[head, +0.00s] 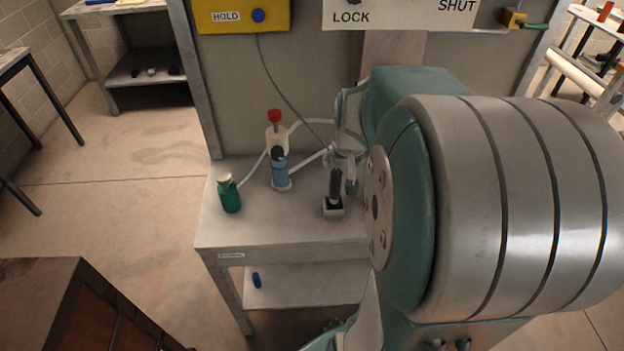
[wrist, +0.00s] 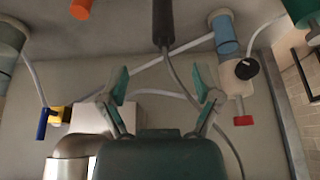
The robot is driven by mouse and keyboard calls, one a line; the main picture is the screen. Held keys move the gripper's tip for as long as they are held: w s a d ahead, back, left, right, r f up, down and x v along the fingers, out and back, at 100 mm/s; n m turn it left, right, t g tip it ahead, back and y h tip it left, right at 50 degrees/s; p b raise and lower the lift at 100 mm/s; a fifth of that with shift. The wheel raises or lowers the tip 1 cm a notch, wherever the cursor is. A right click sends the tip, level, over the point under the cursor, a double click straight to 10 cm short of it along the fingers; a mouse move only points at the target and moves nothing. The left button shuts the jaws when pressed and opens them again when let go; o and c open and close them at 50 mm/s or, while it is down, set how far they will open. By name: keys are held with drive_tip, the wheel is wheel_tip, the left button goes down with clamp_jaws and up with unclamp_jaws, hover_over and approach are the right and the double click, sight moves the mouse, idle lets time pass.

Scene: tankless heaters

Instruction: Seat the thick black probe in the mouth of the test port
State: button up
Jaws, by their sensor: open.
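The thick black probe (head: 335,184) stands upright in a small holder (head: 333,212) on the bench, with a grey cable from its upper end. In the wrist view the probe (wrist: 163,20) is at the top centre, beyond my fingertips. My gripper (wrist: 160,82) is open and empty, and the cable crosses the view between its fingers. In the head view my gripper is partly hidden behind my arm, close above and behind the probe. A round black mouth (wrist: 247,68), apparently the test port, shows on the blue-and-white fitting (head: 280,170), left of the probe in the head view.
A red knob (head: 274,116) tops the fitting, and pale hoses run from it. A green bottle (head: 229,194) stands at the bench's left. The cable hangs from a yellow HOLD box (head: 243,16). The bench front (head: 265,228) is clear. My arm hides the right side.

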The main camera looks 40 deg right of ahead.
sight(336, 176)
drive_tip(key=x, duration=0.4)
drive_tip(key=shift+s+d+f, duration=0.15)
drive_tip(key=shift+d, duration=0.05)
drive_tip(key=shift+w+a+f, duration=0.2)
drive_tip(key=shift+a+f, duration=0.05)
drive_tip(key=shift+f, duration=0.15)
drive_tip(key=x, duration=0.4)
drive_tip(key=shift+w+a+f, duration=0.15)
drive_tip(key=shift+w+f, duration=0.05)
drive_tip(key=shift+w, duration=0.05)
drive_tip(key=shift+w+d+f, duration=0.1)
drive_tip(key=shift+d+f, duration=0.2)
drive_tip(key=shift+d, duration=0.05)
drive_tip(key=shift+a, duration=0.25)
clamp_jaws()
